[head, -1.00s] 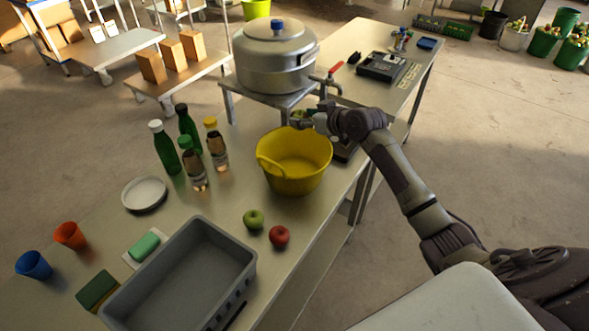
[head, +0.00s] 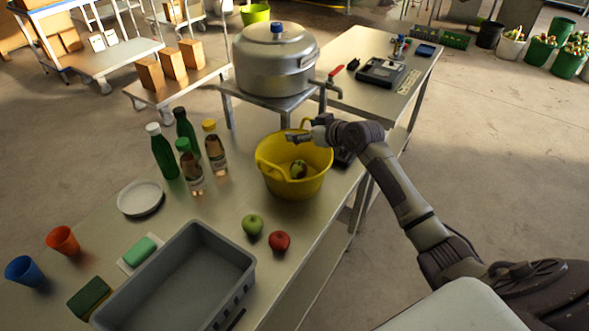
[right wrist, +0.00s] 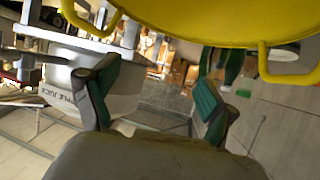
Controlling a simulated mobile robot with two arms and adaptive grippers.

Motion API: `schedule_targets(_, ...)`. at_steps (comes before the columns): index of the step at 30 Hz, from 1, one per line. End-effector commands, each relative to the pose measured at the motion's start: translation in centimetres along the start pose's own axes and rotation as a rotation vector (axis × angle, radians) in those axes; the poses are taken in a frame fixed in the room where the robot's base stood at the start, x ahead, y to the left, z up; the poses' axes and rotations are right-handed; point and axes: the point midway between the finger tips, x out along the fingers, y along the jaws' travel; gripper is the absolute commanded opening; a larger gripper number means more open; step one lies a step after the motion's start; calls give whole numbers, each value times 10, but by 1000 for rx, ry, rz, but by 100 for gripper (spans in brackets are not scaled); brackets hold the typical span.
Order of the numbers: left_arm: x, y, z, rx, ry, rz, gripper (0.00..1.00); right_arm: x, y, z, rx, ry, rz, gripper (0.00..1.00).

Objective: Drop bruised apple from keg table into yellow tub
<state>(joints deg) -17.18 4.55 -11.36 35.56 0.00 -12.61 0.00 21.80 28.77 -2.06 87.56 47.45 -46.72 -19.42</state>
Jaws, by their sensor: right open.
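The yellow tub (head: 272,185) stands on the steel table, below the large pot. A green and dark brown bruised apple (head: 298,169) shows inside the tub in the head view; I cannot tell whether it touches the bottom. My right gripper (head: 296,137) is over the tub's far rim, apart from the apple. In the right wrist view the fingers of my right gripper (right wrist: 150,98) are spread with nothing between them, and the tub (right wrist: 210,20) fills the top. My left gripper is not in view.
A green apple (head: 252,225) and a red apple (head: 279,242) lie in front of the tub. Bottles (head: 190,152) stand left of it, with a white plate (head: 141,198) nearer. A grey crate (head: 240,265) is at the front. The pot (head: 272,65) stands behind on a raised stand.

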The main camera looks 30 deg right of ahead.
Motion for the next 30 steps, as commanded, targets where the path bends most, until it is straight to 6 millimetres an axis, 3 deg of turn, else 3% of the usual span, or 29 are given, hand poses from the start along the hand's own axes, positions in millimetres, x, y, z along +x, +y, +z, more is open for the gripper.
schedule_targets(7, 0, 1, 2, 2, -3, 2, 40, -14, 1, 1, -2, -1, 1, 85)
schedule_targets(21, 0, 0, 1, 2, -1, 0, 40, -105, 1, 2, -1, -2, 1, 85)
schedule_targets(30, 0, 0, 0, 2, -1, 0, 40, -120, 0, 0, 0, 0, -1, 85)
